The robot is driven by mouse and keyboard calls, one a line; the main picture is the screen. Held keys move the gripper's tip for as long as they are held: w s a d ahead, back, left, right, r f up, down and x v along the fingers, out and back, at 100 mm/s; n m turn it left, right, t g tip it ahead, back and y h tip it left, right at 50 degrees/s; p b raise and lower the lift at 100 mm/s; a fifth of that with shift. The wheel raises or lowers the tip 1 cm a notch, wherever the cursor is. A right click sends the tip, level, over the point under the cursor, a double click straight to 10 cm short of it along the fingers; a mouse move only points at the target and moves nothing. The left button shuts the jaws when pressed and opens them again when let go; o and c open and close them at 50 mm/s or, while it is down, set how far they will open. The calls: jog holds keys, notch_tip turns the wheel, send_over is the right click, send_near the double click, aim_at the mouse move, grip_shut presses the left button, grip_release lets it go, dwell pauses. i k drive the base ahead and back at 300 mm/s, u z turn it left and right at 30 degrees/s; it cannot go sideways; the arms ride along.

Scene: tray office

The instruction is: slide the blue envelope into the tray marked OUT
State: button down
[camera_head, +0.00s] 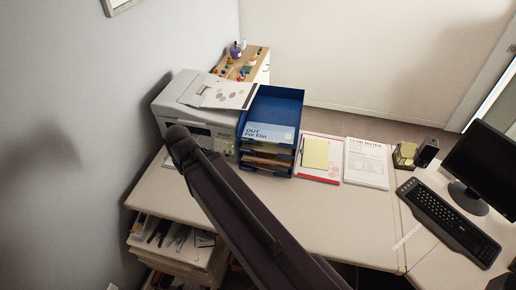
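A stack of blue letter trays (277,101) stands on the desk beside the printer. A pale label reading OUT, with a smaller second line, shows at the front of the top tray (270,133). The top tray's blue floor behind the label looks bare. Lower levels hold brownish or pale contents that I cannot make out. I cannot pick out a blue envelope. My gripper is not visible.
A printer (186,94) with a sheet on top stands left of the trays. To the right lie a red-edged board (332,175) with a yellow pad, printed papers (366,163), a note holder (404,154), keyboard (447,221) and monitor (486,165). The desk's front middle (340,225) is clear.

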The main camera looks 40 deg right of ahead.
aim_at(260, 132)
jog(key=u, duration=0.2)
jog(key=k, duration=1.7)
jog(key=z, duration=0.7)
jog(key=i, duration=1)
